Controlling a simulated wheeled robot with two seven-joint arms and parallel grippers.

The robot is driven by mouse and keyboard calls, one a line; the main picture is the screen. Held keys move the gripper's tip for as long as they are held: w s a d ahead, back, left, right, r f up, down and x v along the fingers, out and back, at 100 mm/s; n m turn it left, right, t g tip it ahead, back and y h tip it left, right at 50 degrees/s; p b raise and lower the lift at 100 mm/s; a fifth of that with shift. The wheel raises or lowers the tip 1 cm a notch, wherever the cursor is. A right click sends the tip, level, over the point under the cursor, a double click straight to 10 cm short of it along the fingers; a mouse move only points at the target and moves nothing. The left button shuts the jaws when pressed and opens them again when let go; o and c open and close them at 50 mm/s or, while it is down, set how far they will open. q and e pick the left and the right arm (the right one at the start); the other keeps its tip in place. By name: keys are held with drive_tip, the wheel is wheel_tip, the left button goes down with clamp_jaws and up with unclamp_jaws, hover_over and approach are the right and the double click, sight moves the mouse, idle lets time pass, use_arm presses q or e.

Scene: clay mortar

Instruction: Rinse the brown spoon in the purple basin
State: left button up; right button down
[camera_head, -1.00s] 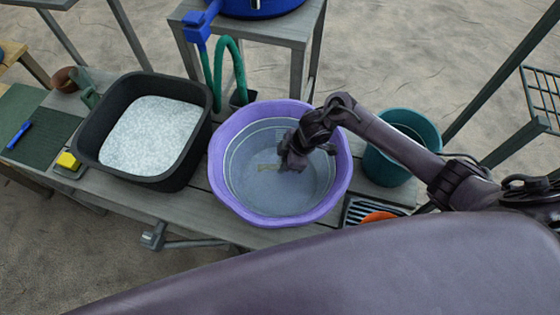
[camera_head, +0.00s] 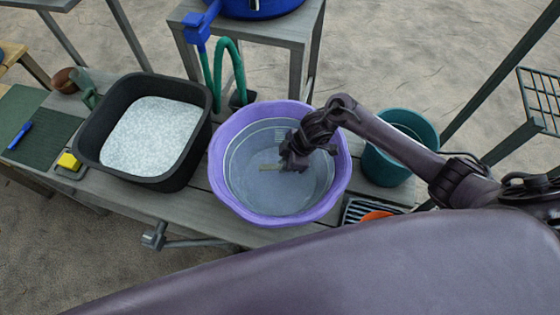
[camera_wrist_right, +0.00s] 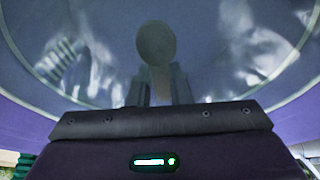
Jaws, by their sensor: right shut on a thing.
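The purple basin (camera_head: 218,185) stands on the bench and holds clear water; its wall also shows in the right wrist view (camera_wrist_right: 300,115). My right gripper (camera_head: 286,162) reaches down inside the basin, right of its middle. In the right wrist view, my right gripper (camera_wrist_right: 160,85) is shut on the brown spoon (camera_wrist_right: 157,42), whose rounded end points away from the jaws. In the head view the spoon (camera_head: 268,167) is a small brownish strip, low in the basin. I cannot tell exactly how deep it sits in the water. My left gripper is out of view.
A black tub (camera_head: 92,150) of white granules stands left of the basin. A teal bucket (camera_head: 388,168) stands close on the right, under my right arm. A slatted rack (camera_head: 352,211) with an orange item (camera_head: 377,216) is at the front right. A green hose (camera_head: 238,65) stands behind.

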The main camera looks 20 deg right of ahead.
drive_tip(key=shift+s+d, duration=0.1)
drive_tip(key=shift+d, duration=0.15)
drive_tip(key=shift+w+a, duration=0.2)
drive_tip(key=shift+a, duration=0.45)
drive_tip(key=shift+w+a, duration=0.15)
drive_tip(key=shift+a, duration=0.45)
drive_tip(key=shift+s+d+p, duration=0.2)
drive_tip(key=shift+d+p, duration=0.1)
drive_tip(key=shift+d, duration=0.35)
wheel_tip(320, 180, up, 8)
drive_tip(key=p, duration=0.8)
drive_tip(key=shift+r, duration=2.25)
